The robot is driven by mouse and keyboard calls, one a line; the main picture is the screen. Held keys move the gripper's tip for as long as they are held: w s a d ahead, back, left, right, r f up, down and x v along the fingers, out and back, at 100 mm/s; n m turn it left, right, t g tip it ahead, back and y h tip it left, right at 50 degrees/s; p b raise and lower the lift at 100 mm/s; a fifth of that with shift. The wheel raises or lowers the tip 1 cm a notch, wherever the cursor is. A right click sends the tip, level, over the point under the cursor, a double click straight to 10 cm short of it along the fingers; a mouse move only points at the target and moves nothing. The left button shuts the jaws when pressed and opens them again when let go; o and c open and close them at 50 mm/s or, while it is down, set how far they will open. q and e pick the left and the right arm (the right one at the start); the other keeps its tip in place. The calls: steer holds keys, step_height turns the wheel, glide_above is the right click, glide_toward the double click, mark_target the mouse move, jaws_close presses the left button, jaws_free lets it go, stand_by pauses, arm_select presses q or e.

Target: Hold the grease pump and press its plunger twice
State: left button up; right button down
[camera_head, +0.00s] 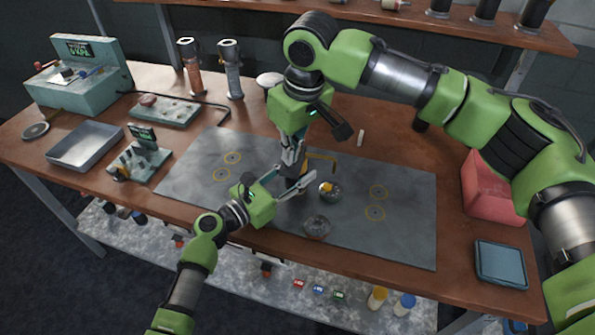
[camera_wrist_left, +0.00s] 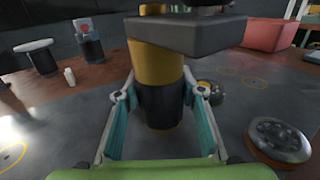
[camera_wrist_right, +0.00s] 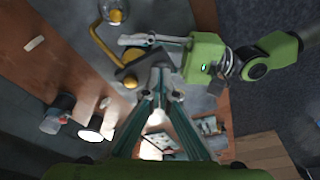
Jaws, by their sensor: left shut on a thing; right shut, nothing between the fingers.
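The grease pump (camera_wrist_left: 150,68) stands upright on the grey mat, a yellow cylinder with a dark lower band and a dark grey head. Its bent yellow spout (camera_head: 322,157) shows in the head view, pointing right over a small tin with yellow contents (camera_head: 331,194). My left gripper (camera_wrist_left: 160,95) is shut around the pump body from the side. My right gripper (camera_wrist_right: 160,68) is shut and empty, pointing down at the pump's top; it also shows in the head view (camera_head: 292,163). The plunger is mostly hidden; I cannot tell whether the fingertips touch it.
A round metal lid or tin (camera_head: 317,226) lies near the mat's front edge. A red bin (camera_head: 490,188) and blue tray (camera_head: 501,262) are at the right. A metal tray (camera_head: 85,146) and small fixtures are at the left. The mat (camera_head: 405,220) has free room on its right.

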steer(key=shift+r, duration=0.85)
stand_by(0.3)
step_height(320, 180, up, 6)
stand_by(0.6)
step_height(320, 180, up, 12)
steer(key=s+d, duration=0.1)
steer(key=shift+s+d, duration=0.35)
steer(key=shift+s, duration=0.05)
steer(key=shift+f, duration=0.15)
